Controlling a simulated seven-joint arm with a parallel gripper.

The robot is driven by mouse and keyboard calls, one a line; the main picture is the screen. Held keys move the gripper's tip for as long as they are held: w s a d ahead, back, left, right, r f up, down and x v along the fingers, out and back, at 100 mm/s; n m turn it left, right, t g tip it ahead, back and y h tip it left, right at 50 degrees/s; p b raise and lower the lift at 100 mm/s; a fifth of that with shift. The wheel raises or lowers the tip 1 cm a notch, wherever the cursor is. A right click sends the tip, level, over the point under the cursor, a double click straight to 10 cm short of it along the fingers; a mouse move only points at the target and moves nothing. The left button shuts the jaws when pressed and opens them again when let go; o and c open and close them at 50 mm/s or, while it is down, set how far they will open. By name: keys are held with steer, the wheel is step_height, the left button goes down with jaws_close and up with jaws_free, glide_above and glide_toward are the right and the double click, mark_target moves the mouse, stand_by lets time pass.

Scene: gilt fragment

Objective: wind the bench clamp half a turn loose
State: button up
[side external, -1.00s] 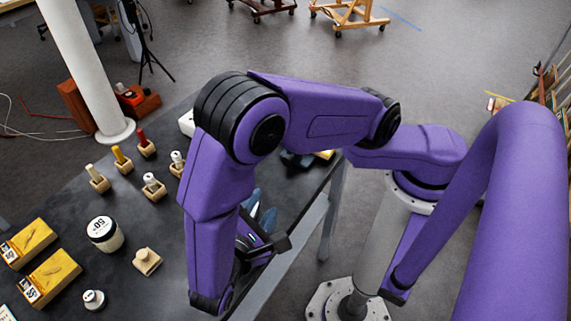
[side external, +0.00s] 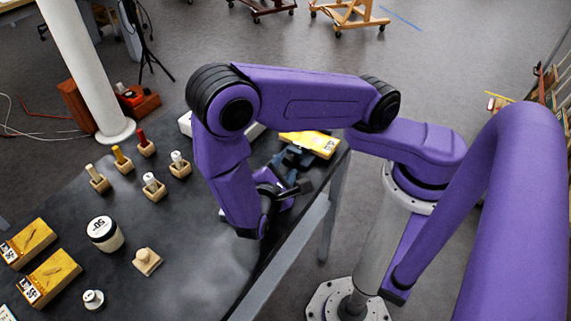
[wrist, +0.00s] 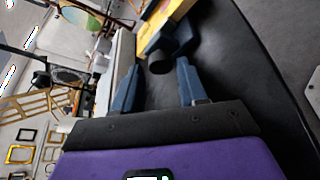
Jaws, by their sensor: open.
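The bench clamp (side external: 292,158) is a dark blue-grey piece near the bench's far right end, partly hidden by my arm in the side view. In the wrist view the clamp (wrist: 174,38) lies just beyond the fingertips, and a round dark end of it faces me, roughly between them. My gripper (wrist: 158,65) is open, its two blue fingers apart with nothing held between them. In the side view it is largely behind my wrist, low over the bench and close to the clamp. I cannot tell whether a finger touches it.
A yellow box (side external: 312,143) lies right behind the clamp. A pale box (wrist: 123,60) stands left of the fingers in the wrist view. The bench (side external: 190,270) is clear at front; stamps, a jar (side external: 105,233) and yellow boxes fill its left.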

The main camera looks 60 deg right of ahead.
steer(key=shift+x, duration=1)
steer(key=c, duration=0.8)
steer(key=shift+o, duration=0.2)
steer(key=shift+r+n, duration=0.1)
steer(key=shift+n, duration=0.2)
steer(key=shift+w+n+g, duration=0.2)
steer(key=shift+n+g, duration=0.6)
steer(key=shift+n, duration=0.2)
steer(key=n+g, duration=0.2)
steer(key=n, duration=0.1)
steer(key=shift+w+r+y, duration=0.1)
steer(key=shift+w+y, duration=0.1)
steer(key=shift+y, duration=0.2)
steer(key=n+g, duration=0.2)
steer(key=n, duration=0.1)
steer(key=shift+w, duration=0.2)
steer(key=shift+w+n+g+h, duration=0.2)
steer(key=shift+n+g+h, duration=0.2)
steer(key=shift+n+g, duration=0.95)
